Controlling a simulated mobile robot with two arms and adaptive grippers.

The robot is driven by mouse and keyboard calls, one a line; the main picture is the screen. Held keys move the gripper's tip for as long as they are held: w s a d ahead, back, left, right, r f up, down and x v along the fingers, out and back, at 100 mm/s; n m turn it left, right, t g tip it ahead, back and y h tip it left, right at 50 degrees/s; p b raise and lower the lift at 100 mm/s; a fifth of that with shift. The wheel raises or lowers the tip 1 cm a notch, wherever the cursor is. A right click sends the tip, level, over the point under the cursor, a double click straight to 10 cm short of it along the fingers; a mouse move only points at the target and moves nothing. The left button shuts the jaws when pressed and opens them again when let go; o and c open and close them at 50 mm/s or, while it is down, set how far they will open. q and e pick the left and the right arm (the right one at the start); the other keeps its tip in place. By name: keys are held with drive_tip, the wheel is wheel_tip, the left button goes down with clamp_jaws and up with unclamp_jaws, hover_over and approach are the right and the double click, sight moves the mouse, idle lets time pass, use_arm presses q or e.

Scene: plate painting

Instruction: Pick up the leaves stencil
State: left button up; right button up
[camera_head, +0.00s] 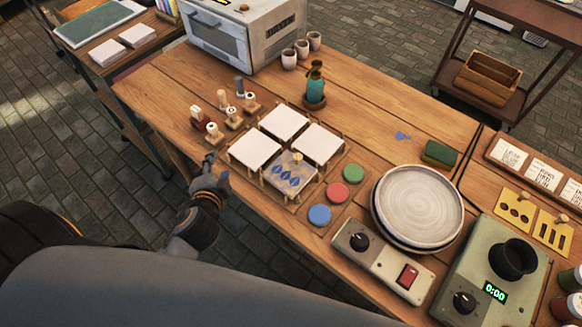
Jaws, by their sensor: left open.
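The leaves stencil (277,167) is a greyish square plate with blue leaf shapes and a small light knob. It lies on the front stand of a group of small wooden stands, over what is under it. My left gripper (212,164) is at the table's near left edge, left of the stencil and apart from it. It is open, with nothing visible in it. Its fingers are small in view. My right gripper is not in view.
White tiles (284,122) lie on the other stands. Several stamps (233,117) stand behind. Green, red and blue paint discs (320,214) lie right of the stencil, before a round turntable (418,203). Two yellow stencils (515,209) lie far right. An oven (247,32) stands at the back.

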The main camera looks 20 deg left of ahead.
sight(296, 157)
use_arm(q)
drive_tip(key=w+d+r+m+t+h, duration=0.2)
drive_tip(key=r+m+t+h, duration=0.1)
drive_tip(key=r+m, duration=0.3)
drive_tip(key=w+d+r+m+t+h, duration=0.2)
drive_tip(key=r+m+t, duration=0.1)
drive_tip(key=m, duration=0.4)
drive_tip(key=s+d+f+m+g+h, duration=0.2)
drive_tip(key=d+f+m+g+h, duration=0.15)
drive_tip(key=m, duration=0.65)
drive_tip(key=s+d+f+m+g+h, duration=0.1)
drive_tip(key=d+f+m+g+h, duration=0.25)
drive_tip(key=m, duration=0.65)
drive_tip(key=x, duration=0.5)
drive_tip(key=r+p+x, duration=0.1)
drive_tip(key=x, duration=0.1)
drive_tip(key=shift+w+f, duration=0.15)
drive_tip(key=shift+w, duration=0.3)
drive_tip(key=shift+w+d+f+t, duration=0.1)
drive_tip(key=shift+w+d+t, duration=0.2)
drive_tip(key=shift+w, duration=0.1)
drive_tip(key=p+x, duration=0.1)
drive_tip(key=x, duration=0.3)
drive_tip(key=shift+w+d+f, duration=0.1)
drive_tip(key=shift+w, duration=0.15)
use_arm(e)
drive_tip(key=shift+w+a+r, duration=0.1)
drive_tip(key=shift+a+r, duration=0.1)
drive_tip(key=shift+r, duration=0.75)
